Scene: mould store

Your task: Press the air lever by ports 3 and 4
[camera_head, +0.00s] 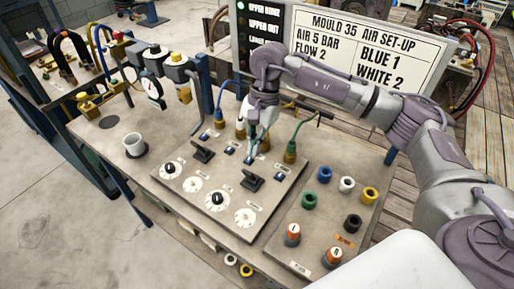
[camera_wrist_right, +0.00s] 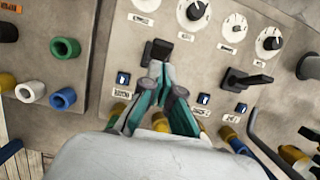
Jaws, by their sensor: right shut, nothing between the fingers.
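Two black levers stand on the grey control panel (camera_head: 178,190). One lever (camera_head: 202,151) is further left, and the other lever (camera_head: 252,181) is nearer the coloured caps. In the right wrist view they are the right lever (camera_wrist_right: 247,81) and the left lever (camera_wrist_right: 158,52). My right gripper (camera_head: 250,159) points down over the panel, just behind the lever nearer the caps. In the wrist view its closed teal fingertips (camera_wrist_right: 158,70) are empty and end close to that lever; I cannot tell whether they touch. Port numbers are too small to read. My left gripper is out of view.
White dials (camera_head: 218,198) line the panel's front. Coloured caps (camera_head: 346,184) stand on the right plate.

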